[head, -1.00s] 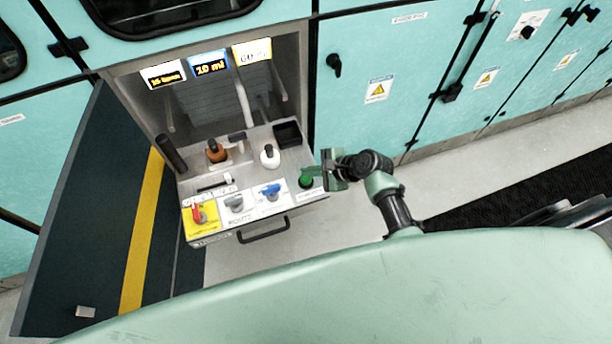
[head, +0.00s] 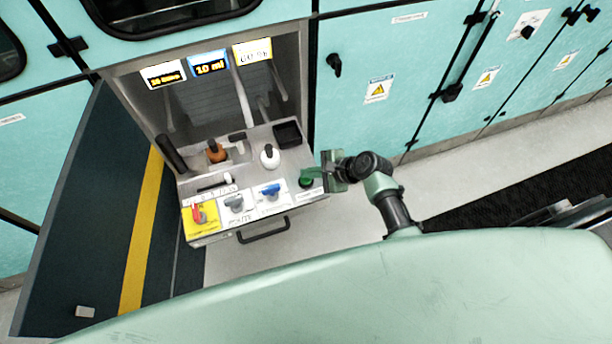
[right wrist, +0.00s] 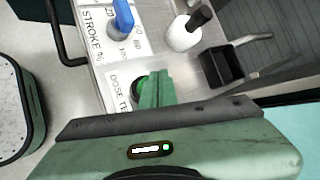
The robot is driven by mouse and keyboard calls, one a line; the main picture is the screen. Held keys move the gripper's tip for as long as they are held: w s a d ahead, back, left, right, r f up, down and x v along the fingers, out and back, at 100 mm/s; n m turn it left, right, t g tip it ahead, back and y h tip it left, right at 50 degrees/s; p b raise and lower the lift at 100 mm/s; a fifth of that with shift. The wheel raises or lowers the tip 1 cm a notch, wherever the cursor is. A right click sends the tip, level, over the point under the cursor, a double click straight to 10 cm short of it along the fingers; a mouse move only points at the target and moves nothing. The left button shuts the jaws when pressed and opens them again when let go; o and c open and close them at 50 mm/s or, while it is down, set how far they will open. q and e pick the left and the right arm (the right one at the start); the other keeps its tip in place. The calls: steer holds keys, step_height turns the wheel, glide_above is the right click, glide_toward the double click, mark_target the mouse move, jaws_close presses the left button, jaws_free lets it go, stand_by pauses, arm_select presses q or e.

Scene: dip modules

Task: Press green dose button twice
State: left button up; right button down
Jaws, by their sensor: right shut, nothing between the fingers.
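The green dose button (head: 306,181) is at the right front of the drawer-like panel in the head view. In the right wrist view the green button (right wrist: 139,86) shows beside a "DOSE TE..." label, partly hidden by my fingers. My right gripper (head: 318,174) is shut and empty, with its fingertips at the button. In the right wrist view the shut fingers (right wrist: 155,88) overlap the button's edge; I cannot tell whether they touch it or how far it is pressed. My left gripper is not in view.
Beside the button are a blue knob (head: 271,190), a grey knob (head: 235,203) and a red knob (head: 199,215). Behind stand a white bottle-like knob (head: 270,157), an orange-brown one (head: 216,152) and a black open box (head: 288,134). A display (head: 210,66) reads "10 ml".

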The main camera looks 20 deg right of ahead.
steer(key=shift+f+b, duration=0.35)
steer(key=shift+f, duration=0.3)
stand_by(0.7)
steer(key=shift+r, duration=0.1)
steer(key=shift+r+p, duration=0.95)
steer(key=shift+p, duration=0.25)
step_height(320, 180, up, 5)
steer(key=p, duration=0.5)
steer(key=shift+r+p, duration=0.1)
steer(key=shift+p, duration=0.25)
steer(key=shift+s, duration=0.1)
